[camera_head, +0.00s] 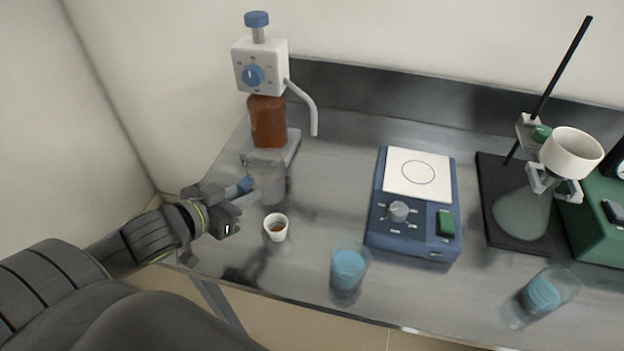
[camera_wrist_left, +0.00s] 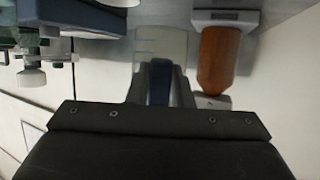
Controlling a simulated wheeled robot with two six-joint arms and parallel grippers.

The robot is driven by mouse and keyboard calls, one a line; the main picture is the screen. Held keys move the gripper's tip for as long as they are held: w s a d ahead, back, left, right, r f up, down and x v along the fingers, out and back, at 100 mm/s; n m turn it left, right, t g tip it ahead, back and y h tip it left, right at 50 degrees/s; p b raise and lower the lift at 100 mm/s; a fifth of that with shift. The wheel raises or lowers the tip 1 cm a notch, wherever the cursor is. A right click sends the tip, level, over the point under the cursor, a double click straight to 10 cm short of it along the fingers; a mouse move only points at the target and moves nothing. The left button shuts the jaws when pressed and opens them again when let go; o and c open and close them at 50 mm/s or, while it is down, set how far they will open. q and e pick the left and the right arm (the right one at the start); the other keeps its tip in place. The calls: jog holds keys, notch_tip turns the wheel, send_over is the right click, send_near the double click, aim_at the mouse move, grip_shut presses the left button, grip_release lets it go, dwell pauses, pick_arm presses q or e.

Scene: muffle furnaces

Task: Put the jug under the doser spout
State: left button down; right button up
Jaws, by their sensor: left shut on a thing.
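The clear jug (camera_head: 268,182) stands upright in front of the doser's plinth at the left of the bench. In the left wrist view the jug (camera_wrist_left: 160,42) shows faint graduation marks, straight ahead of the fingers. My left gripper (camera_head: 246,186) comes in from the left and is shut on the jug's near side; I cannot tell whether the jug touches the bench. The doser (camera_head: 260,66) has a white head on a brown bottle (camera_head: 268,122). Its spout (camera_head: 314,122) bends down to the right, behind and to the right of the jug. My right gripper is not in view.
A small white cup (camera_head: 276,228) stands close in front of the jug. A blue hotplate (camera_head: 412,240) is to the right. Bench below the spout (camera_head: 325,175) is clear.

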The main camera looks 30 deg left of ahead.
pick_arm(q)
jog(key=x, duration=0.3)
jog(key=b+x, duration=0.1)
jog(key=x, duration=0.3)
jog(key=d+b+x, duration=0.1)
jog(key=x, duration=0.3)
jog(key=shift+w+d, duration=0.15)
jog(key=shift+s+f+x, duration=0.1)
jog(key=shift+f+x, duration=0.1)
jog(key=shift+x, duration=0.6)
jog(key=shift+s+f+x, duration=0.1)
jog(key=shift+f+x, duration=0.05)
jog(key=shift+x, duration=0.65)
jog(key=shift+f+x, duration=0.2)
jog(key=shift+x, duration=0.6)
jog(key=shift+s, duration=0.1)
jog(key=shift+f+b, duration=0.1)
jog(key=shift+b, duration=0.2)
jog(key=c, duration=1.3)
grip_release()
